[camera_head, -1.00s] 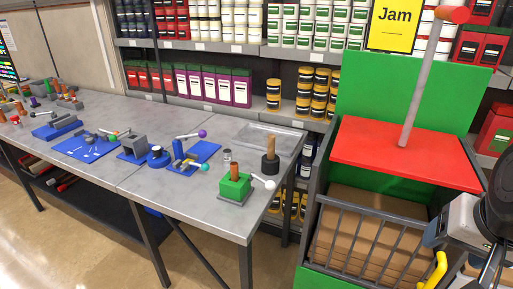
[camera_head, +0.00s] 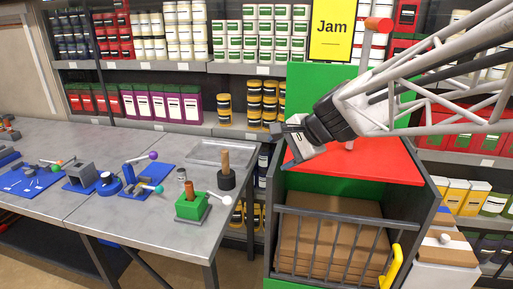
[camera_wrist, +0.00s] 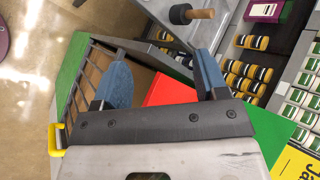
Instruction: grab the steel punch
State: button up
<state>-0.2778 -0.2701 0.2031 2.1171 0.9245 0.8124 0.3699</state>
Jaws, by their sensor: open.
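My gripper (camera_head: 292,142) is in the air over the left part of the red-topped bin, to the right of the workbench. In the wrist view my gripper (camera_wrist: 164,75) has its two blue fingers wide apart with nothing between them. I cannot identify the steel punch for sure. A small metallic cylinder (camera_head: 181,174) stands on the bench behind the green block, apart from my gripper. A wooden-handled tool with a black round base (camera_head: 227,181) stands near the bench's right end; it also shows in the wrist view (camera_wrist: 182,14).
The workbench (camera_head: 125,232) carries a green block (camera_head: 190,206) with a ball-ended lever, blue fixtures (camera_head: 148,181) and a shallow metal tray (camera_head: 212,151). The red-topped bin (camera_head: 385,163) has a barred front and an upright mallet-like handle. Stocked shelves line the back.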

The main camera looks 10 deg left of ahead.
aim_at(184, 170)
jog(key=w+a+f+m+y, duration=0.1)
jog(key=w+a+f+m, duration=0.3)
jog(key=a, duration=0.7)
jog(key=w+a+f+m+y, duration=0.2)
jog(key=w+a+f+m, duration=0.3)
jog(key=w+a+f, duration=0.3)
jog(key=w+a+f+m+y, duration=0.1)
jog(key=w+a+f+m, duration=0.3)
jog(key=a+f, duration=0.6)
jog(key=shift+w+a+f+t+y, duration=0.1)
jog(key=shift+w+a, duration=0.2)
jog(key=shift+a, duration=0.55)
jog(key=shift+w+a+t+y, duration=0.1)
jog(key=shift+w+a, duration=0.25)
jog(key=shift+a, duration=0.45)
jog(key=shift+w+a+f+t+y, duration=0.1)
jog(key=shift+w+a, duration=0.2)
jog(key=shift+a, duration=0.55)
jog(key=shift+x, duration=1.25)
jog(key=shift+a, duration=0.1)
jog(key=shift+x, duration=2.55)
jog(key=shift+s, duration=0.1)
jog(key=shift+c, duration=0.5)
